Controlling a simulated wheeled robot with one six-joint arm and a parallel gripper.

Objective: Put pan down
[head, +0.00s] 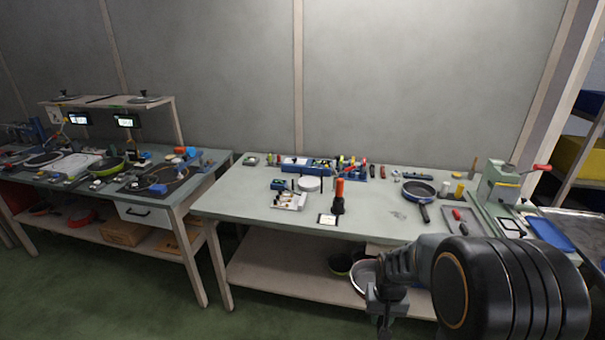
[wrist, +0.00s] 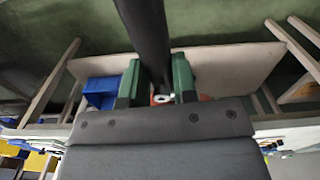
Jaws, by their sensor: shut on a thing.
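My gripper (wrist: 158,82) has two green fingers closed around a long dark handle (wrist: 147,30) in the wrist view. The handle runs out of the top of that view, so the body of the held pan is not seen. In the head view my gripper (head: 384,298) is low in front of the right workbench (head: 240,203), with the arm beside it. I cannot make out the held pan there. Another dark blue pan (head: 418,188) lies on the right part of the bench top, its handle toward the front edge.
A red-handled tool (head: 338,198), a dark box (head: 279,184) and a row of small parts stand on the bench. A press (head: 500,186) is at its right end. Pans lie on the shelf (head: 285,275) below. The left bench (head: 195,186) is crowded. Bare bench top shows between the things.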

